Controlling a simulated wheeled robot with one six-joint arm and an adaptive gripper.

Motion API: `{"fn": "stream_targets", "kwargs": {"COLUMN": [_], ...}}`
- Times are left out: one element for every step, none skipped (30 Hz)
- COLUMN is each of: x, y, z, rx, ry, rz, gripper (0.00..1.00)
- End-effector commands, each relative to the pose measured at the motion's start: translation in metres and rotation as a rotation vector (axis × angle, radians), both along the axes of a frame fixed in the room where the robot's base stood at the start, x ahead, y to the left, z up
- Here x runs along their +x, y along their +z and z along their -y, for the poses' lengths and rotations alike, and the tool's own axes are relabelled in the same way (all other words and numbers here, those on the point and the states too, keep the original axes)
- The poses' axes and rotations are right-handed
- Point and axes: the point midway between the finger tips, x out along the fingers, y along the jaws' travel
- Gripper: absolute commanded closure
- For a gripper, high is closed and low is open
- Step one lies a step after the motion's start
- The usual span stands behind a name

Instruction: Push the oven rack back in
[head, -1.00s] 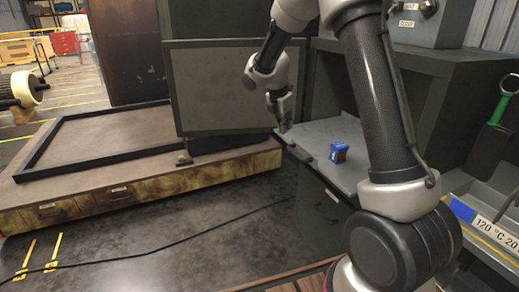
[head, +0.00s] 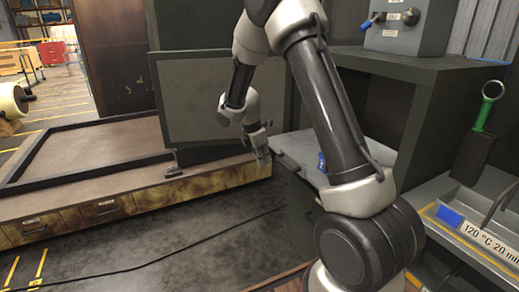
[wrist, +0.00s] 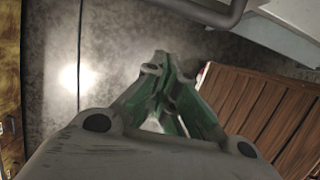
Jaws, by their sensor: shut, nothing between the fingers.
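The oven rack (head: 296,150) is a flat grey tray sticking out of the dark oven (head: 412,66) in the head view. A small blue box (head: 321,162) sits on it, mostly hidden behind my arm. My gripper (head: 264,163) is just left of the rack's outer edge, pointing down. In the wrist view my gripper (wrist: 160,62) has its green fingers together and empty, above the dark floor. A grey bar (wrist: 195,8) and a pale flat surface show at the top there. I cannot tell whether the fingers touch the rack.
The oven door (head: 220,95) stands open to the left, near my wrist. A low bench (head: 100,150) with drawers lies behind it. A brown slatted board (wrist: 262,118) is at the right in the wrist view. A cable (head: 150,246) crosses the open floor.

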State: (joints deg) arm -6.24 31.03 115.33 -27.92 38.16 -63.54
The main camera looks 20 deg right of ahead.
Motion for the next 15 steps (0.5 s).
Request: {"fn": "stream_targets", "kwargs": {"x": [-0.001,-0.001,0.000,0.001,0.001,0.001,0.001,0.001,0.002,0.002,0.002,0.002,0.002,0.002,0.002], "y": [-0.010,-0.014,-0.013,-0.014,-0.014,-0.015,-0.016,-0.016,-0.017,-0.017,-0.017,-0.018,-0.018,-0.018,-0.018], "z": [0.003,0.006,0.015,0.019,0.023,0.028,0.031,0.034,0.036,0.038,0.040,0.041,0.042,0.042,0.042], "rx": [0.000,0.000,0.000,0.000,0.001,0.001,0.001,0.001,0.000,0.000,0.000,0.000,0.000,0.000,0.000], "ry": [-0.001,-0.002,-0.004,-0.003,-0.003,-0.004,-0.003,-0.002,-0.001,-0.001,0.000,0.000,0.000,0.000,0.000], "rz": [-0.003,-0.003,0.000,0.000,0.001,0.001,0.001,0.001,0.001,0.001,0.001,0.001,0.001,0.001,0.001], "gripper": [1.00,1.00,1.00,1.00,1.00,1.00,1.00,1.00,1.00,1.00,1.00,1.00,1.00,1.00,1.00]}}
